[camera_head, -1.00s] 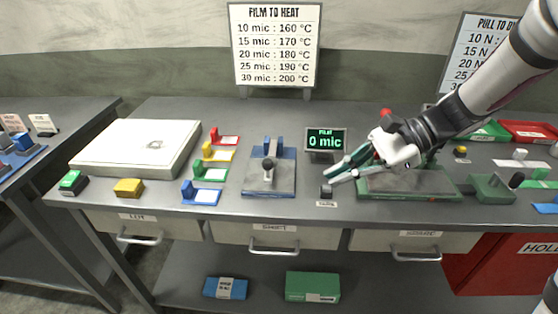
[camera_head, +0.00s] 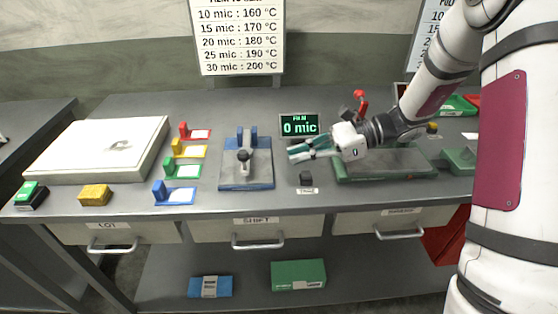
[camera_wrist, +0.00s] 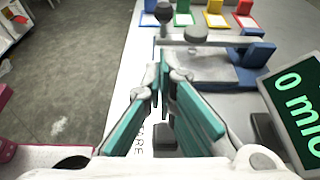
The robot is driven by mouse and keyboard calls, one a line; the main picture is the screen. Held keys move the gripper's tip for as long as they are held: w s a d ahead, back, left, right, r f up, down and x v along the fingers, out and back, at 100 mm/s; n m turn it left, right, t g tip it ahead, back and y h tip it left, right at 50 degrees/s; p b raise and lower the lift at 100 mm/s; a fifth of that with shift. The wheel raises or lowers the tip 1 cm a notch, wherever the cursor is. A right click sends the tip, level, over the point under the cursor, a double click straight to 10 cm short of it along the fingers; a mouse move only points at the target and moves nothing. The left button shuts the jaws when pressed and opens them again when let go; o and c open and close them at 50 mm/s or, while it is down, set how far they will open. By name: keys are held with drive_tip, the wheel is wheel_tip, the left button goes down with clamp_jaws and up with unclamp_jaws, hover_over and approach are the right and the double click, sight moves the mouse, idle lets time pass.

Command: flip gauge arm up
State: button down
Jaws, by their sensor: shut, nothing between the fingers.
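The gauge (camera_head: 262,178) has a grey plate, a blue hinge block at the back and a lowered arm with a dark knob (camera_head: 243,155) at its front end. In the wrist view the gauge arm (camera_wrist: 215,39) runs across just beyond my fingertips. My gripper (camera_head: 292,153) has teal fingers, shut and empty, to the right of the gauge in the head view. Its closed fingers point toward the arm in the wrist view (camera_wrist: 164,68). I cannot tell from the wrist view whether they touch it; the head view shows a gap.
The display (camera_head: 299,127) behind my gripper reads 0 mic. A small black block (camera_head: 306,177) stands below my fingers, and a green-based fixture (camera_head: 385,165) under my wrist. Coloured holders (camera_head: 180,194) and a white slab (camera_head: 95,150) stand left of the gauge.

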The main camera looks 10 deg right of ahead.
drive_tip(key=x, duration=0.9)
drive_tip(key=shift+a+f, duration=0.1)
